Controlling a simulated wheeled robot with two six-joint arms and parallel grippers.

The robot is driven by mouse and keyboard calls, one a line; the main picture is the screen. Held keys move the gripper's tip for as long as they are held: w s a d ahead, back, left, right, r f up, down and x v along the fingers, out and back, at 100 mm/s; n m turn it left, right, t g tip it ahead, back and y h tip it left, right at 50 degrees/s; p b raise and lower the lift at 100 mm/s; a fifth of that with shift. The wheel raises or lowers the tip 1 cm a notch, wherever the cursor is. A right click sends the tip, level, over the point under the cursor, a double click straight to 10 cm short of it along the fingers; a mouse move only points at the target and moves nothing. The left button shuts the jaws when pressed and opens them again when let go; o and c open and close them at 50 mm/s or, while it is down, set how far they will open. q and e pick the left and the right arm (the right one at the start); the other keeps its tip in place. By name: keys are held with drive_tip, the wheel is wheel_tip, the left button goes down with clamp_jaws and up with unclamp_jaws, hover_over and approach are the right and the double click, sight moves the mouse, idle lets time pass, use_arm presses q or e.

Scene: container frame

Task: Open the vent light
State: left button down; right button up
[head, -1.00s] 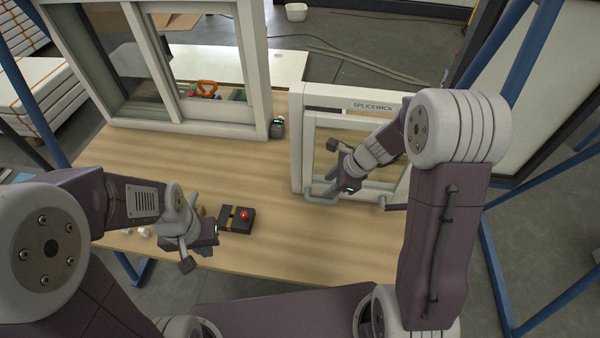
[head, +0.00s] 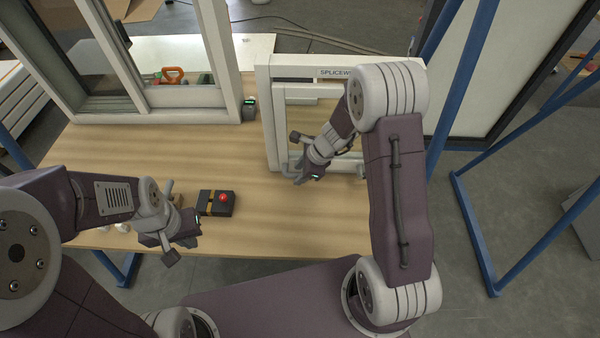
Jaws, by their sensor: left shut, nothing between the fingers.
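The vent light is the small white-framed window (head: 267,120) labelled SPLICEWICK, standing at the right of the wooden bench. Its sash appears closed in the frame. A grey bar handle (head: 284,169) sits at its lower left. My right gripper (head: 308,179) is in front of the lower part of the window, close to the handle and partly covering it; I cannot tell whether they touch. Its fingers are too small and hidden to judge. My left gripper (head: 192,240) is shut and empty above the bench's front edge, in front of the black box.
The black box with a red button (head: 217,202) lies on the bench (head: 180,165) between my arms. A larger white window frame (head: 222,65) stands at the back left, with a small dark device (head: 249,109) beside it. Blue posts (head: 470,100) rise at the right.

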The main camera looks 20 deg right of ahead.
drive_tip(key=shift+w, duration=0.1)
drive_tip(key=shift+c, duration=0.3)
clamp_jaws()
drive_tip(key=shift+w+r, duration=0.1)
idle(0.8)
